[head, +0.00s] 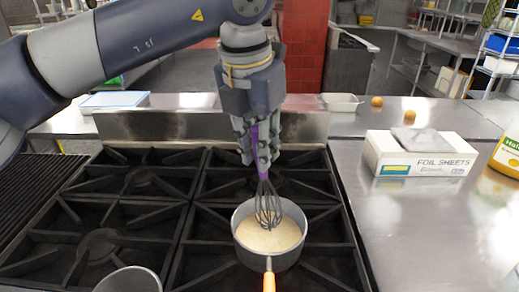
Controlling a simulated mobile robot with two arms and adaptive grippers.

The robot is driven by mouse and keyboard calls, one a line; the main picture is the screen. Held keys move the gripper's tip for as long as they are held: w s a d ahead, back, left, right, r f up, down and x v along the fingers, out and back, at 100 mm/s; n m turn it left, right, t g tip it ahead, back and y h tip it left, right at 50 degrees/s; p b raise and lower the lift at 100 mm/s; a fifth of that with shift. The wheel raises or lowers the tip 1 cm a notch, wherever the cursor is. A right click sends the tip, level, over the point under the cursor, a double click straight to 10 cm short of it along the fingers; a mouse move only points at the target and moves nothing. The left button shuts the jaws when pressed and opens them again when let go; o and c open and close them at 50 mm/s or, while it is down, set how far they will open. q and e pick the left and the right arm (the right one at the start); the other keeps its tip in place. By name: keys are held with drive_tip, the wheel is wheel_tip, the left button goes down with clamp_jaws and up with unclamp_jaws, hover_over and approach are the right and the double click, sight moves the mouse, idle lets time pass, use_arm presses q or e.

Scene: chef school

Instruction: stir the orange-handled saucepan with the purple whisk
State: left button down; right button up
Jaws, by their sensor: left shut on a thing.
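The saucepan (240,254) is grey with an orange handle (269,282) pointing toward me. It stands on the right front burner and holds a pale, cream-coloured content (280,238). My left gripper (259,160) points down above the pan, shut on the purple handle of the whisk (268,207). The whisk hangs close to upright, with its dark wires over the pan and their lower end at the pale content. I cannot tell how deep the wires reach. My right gripper is not in view.
A second grey pot (128,281) stands at the lower left of the black stove grates (140,182). A foil sheets box (422,155), a white tray (341,102) and a yellow container (507,152) sit on the steel counter to the right. The counter's near right is clear.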

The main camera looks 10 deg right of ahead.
use_arm(q)
wheel_tip(320, 180, up, 9)
drive_tip(key=p, duration=0.6)
drive_tip(key=shift+f, duration=0.1)
drive_tip(key=shift+a, duration=0.1)
idle(0.7)
